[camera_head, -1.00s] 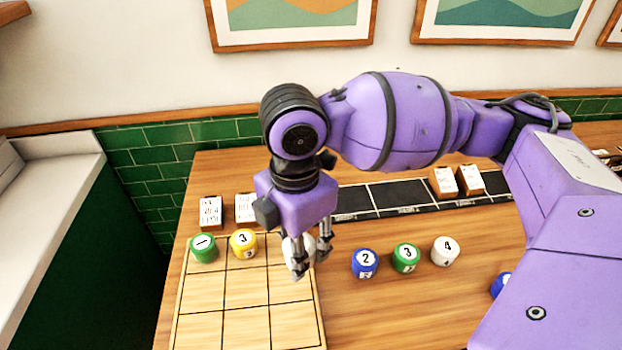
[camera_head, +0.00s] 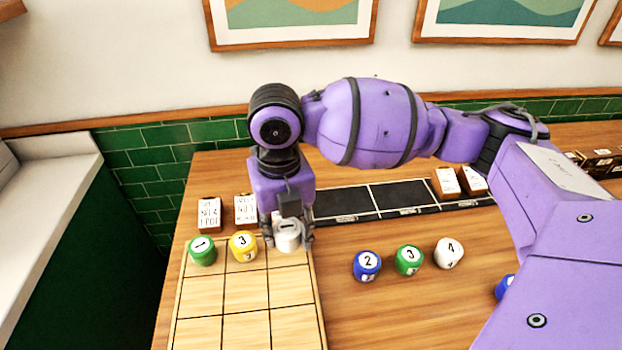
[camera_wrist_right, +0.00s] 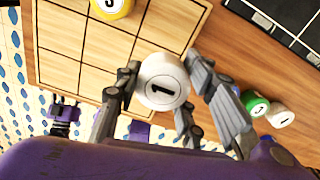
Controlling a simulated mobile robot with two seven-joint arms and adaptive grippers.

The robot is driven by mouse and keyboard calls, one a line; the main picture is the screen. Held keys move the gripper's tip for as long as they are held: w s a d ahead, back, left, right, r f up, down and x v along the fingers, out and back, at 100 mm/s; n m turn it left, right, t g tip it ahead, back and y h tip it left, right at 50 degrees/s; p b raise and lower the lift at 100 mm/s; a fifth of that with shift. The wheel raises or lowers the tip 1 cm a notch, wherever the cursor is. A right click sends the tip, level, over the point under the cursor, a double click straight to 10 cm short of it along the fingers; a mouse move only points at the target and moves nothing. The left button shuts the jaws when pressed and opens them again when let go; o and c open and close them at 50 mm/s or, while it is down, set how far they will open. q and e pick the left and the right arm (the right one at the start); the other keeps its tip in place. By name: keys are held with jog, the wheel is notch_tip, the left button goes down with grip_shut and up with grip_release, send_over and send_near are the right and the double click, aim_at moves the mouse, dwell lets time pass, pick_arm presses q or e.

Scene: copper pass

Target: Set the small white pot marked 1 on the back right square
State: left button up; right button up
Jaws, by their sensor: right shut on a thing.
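The small white pot marked 1 (camera_head: 288,238) is held between the fingers of my right gripper (camera_head: 288,243). In the right wrist view the pot (camera_wrist_right: 162,82) shows its 1 between the fingertips. The pot appears over the back right square of the wooden grid board (camera_head: 238,290); I cannot tell whether it touches the board. A green pot marked 1 (camera_head: 202,250) is on the back left square and a yellow pot marked 3 (camera_head: 243,245) on the back middle square. A dark jointed part at the left of the wrist view may be my left gripper (camera_wrist_right: 62,117).
Blue (camera_head: 367,265), green (camera_head: 408,260) and white (camera_head: 448,252) pots stand right of the board. Behind are a black sectioned strip (camera_head: 400,196) and white-faced blocks (camera_head: 209,214). The board's middle and front rows are clear.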

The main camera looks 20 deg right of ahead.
jog(key=w+f, duration=0.1)
jog(key=f, duration=0.1)
jog(key=w+f, duration=0.1)
jog(key=w, duration=0.1)
jog(key=w+f, duration=0.1)
jog(key=f, duration=0.1)
jog(key=shift+w+d+f, duration=0.3)
jog(key=shift+d+f, duration=0.05)
jog(key=shift+d, duration=0.05)
jog(key=shift+w+f+b, duration=0.15)
jog(key=shift+f+b, duration=0.15)
jog(key=shift+f, duration=1.3)
jog(key=shift+f, duration=0.1)
jog(key=o, duration=1.3)
jog(key=shift+c, duration=0.2)
notch_tip(320, 180, up, 12)
